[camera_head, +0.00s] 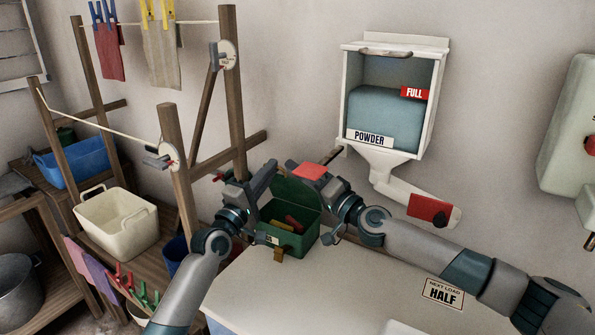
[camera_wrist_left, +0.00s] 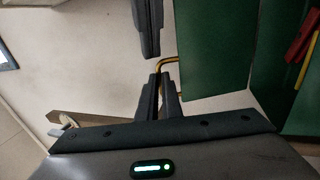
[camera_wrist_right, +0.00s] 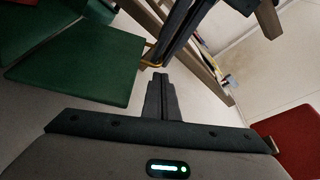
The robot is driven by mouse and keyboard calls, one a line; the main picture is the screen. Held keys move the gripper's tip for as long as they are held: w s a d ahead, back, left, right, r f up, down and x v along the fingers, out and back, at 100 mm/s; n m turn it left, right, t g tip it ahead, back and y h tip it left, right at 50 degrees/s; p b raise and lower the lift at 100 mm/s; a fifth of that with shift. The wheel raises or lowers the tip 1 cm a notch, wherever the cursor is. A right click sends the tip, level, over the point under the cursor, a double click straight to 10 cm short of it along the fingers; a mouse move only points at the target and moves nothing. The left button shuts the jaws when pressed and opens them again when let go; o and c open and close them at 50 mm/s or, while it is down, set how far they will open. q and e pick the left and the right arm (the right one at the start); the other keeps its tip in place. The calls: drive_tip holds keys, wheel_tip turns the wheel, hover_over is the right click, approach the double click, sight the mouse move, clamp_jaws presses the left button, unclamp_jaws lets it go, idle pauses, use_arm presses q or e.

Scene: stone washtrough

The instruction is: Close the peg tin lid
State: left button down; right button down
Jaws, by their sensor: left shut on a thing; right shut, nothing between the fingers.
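The green peg tin (camera_head: 300,240) stands on the pale top with its lid (camera_head: 293,192) raised at the back. Red and yellow pegs (camera_head: 291,224) lie inside it. My left gripper (camera_head: 267,177) is at the raised lid; in the left wrist view its fingertips (camera_wrist_left: 160,92) are shut on a thin brass wire loop (camera_wrist_left: 169,60) at the lid's edge. The lid (camera_wrist_right: 95,62) and loop (camera_wrist_right: 150,52) also show in the right wrist view. My right gripper (camera_head: 298,172) is shut and empty; its fingertips (camera_wrist_right: 160,82) are close to the loop and the left fingers.
A wooden drying frame (camera_head: 178,170) and a cream basket (camera_head: 115,222) stand left. The pale top (camera_head: 330,285) is clear in front of the tin.

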use_arm(q)
drive_tip(key=shift+d+f, duration=0.15)
drive_tip(key=shift+d, duration=0.15)
use_arm(e)
drive_tip(key=shift+s+a+f+n, duration=0.4)
drive_tip(key=shift+s+a+f, duration=0.25)
drive_tip(key=shift+a, duration=0.1)
use_arm(q)
drive_tip(key=c, duration=1.9)
unclamp_jaws()
drive_tip(key=shift+c, duration=0.2)
use_arm(e)
drive_tip(key=shift+w, duration=0.1)
use_arm(q)
drive_tip(key=shift+a, duration=0.15)
use_arm(e)
drive_tip(key=shift+w+d+r, duration=0.1)
drive_tip(key=shift+d, duration=0.05)
use_arm(q)
drive_tip(key=shift+a, duration=0.1)
drive_tip(key=v, duration=1.1)
drive_tip(key=shift+s+a, duration=0.15)
drive_tip(key=shift+s, duration=0.25)
use_arm(e)
drive_tip(key=shift+r, duration=0.1)
